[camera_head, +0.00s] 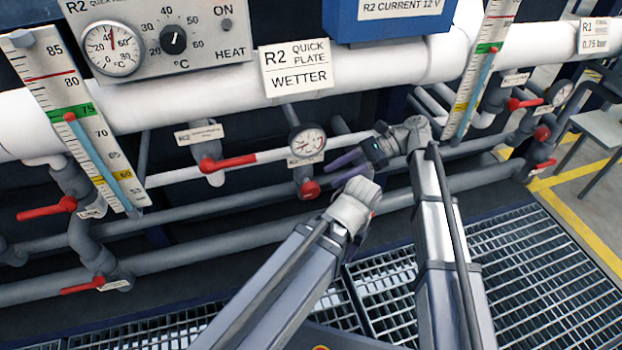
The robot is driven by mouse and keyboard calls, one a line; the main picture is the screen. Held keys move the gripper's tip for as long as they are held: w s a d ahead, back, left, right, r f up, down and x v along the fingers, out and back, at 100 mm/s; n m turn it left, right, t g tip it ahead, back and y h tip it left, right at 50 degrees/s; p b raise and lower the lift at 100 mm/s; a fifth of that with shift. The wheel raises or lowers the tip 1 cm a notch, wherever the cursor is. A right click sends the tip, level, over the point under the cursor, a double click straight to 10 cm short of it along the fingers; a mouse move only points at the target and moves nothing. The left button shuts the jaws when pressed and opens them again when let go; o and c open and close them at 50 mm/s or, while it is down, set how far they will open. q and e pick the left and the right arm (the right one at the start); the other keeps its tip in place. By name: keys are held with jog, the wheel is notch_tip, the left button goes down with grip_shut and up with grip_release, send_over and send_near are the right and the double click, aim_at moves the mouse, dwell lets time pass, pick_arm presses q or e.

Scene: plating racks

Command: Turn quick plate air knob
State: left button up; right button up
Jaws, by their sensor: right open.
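A small red knob (309,189) sits on the pipe fitting below a round gauge (307,141), under the "R2 QUICK PLATE WETTER" sign (296,68). A small label (305,160) below the gauge is too small to read and partly covered. My right gripper (340,167) has dark purple fingers pointing left. It is open, with nothing seen between the fingers, and lies just right of the knob in the picture; contact cannot be told. Another grey arm link of mine ends in a pale joint (351,207) below it; no left gripper fingers can be made out there.
Red lever handles (229,162) and (48,209) stick out from the pipes at left. A thick white pipe (200,104) runs across above. Upright scales (92,130) and (484,65) stand at both sides. Metal grating (520,270) covers the floor below.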

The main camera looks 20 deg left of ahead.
aim_at(317, 185)
jog(key=b+x, duration=0.2)
jog(key=x, duration=0.4)
jog(key=shift+s+a+f+b, duration=0.1)
jog(key=shift+s+f+b, duration=0.05)
jog(key=shift+f+b, duration=0.15)
jog(key=shift+s+a+f, duration=0.1)
jog(key=shift+s+a, duration=0.25)
jog(key=shift+a, duration=0.25)
grip_shut()
